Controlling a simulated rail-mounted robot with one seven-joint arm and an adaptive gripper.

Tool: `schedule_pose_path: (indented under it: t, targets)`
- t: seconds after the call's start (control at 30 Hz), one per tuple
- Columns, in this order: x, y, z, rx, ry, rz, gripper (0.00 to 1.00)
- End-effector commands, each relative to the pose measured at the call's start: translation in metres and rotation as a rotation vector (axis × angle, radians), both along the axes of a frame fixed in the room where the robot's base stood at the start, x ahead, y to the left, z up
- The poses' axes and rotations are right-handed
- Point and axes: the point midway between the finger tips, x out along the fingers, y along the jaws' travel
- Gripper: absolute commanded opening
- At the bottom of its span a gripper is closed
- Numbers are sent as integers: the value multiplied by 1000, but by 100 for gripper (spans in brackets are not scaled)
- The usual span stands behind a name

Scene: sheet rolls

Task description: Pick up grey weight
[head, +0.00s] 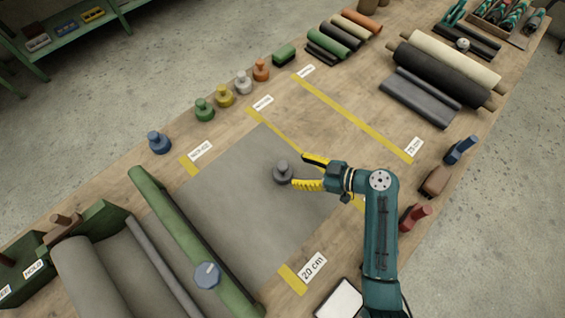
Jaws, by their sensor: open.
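The grey weight (283,174) is a dark grey knobbed piece standing upright on the grey sheet (235,205). My gripper (300,172) comes in from the right with its yellow fingers open. The fingertips reach toward the weight, one on its upper right and one on its lower right. From this view I cannot tell whether they touch it or how high above the sheet they are.
A row of weights stands along the far edge: blue (159,142), green (204,110), yellow (224,95), light grey (243,82) and orange (261,70). A green bar (190,240) crosses the sheet at left. Rolls (440,70) lie at upper right. Bare tabletop lies beyond the sheet.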

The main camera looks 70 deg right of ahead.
Motion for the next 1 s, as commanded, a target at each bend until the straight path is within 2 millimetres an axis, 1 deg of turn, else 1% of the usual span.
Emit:
schedule_pose_path:
  t: [0.03, 0.17, 0.3, 0.4, 0.5, 0.67, 0.7, 0.87, 1.0]
  targets:
    - [7, 0, -4, 1, 1, 3, 70]
    - [18, -1, -8, 1, 1, 2, 70]
    - [42, -4, -15, 1, 1, 4, 70]
    - [56, -6, -21, 0, 1, 2, 70]
    - [61, -7, -23, 0, 1, 0, 70]
    - [60, -7, -23, 0, 1, -1, 70]
    - [60, -7, -23, 0, 1, -1, 69]
    - [60, -7, -23, 0, 1, -1, 38]
    - [60, -7, -23, 0, 1, -1, 12]
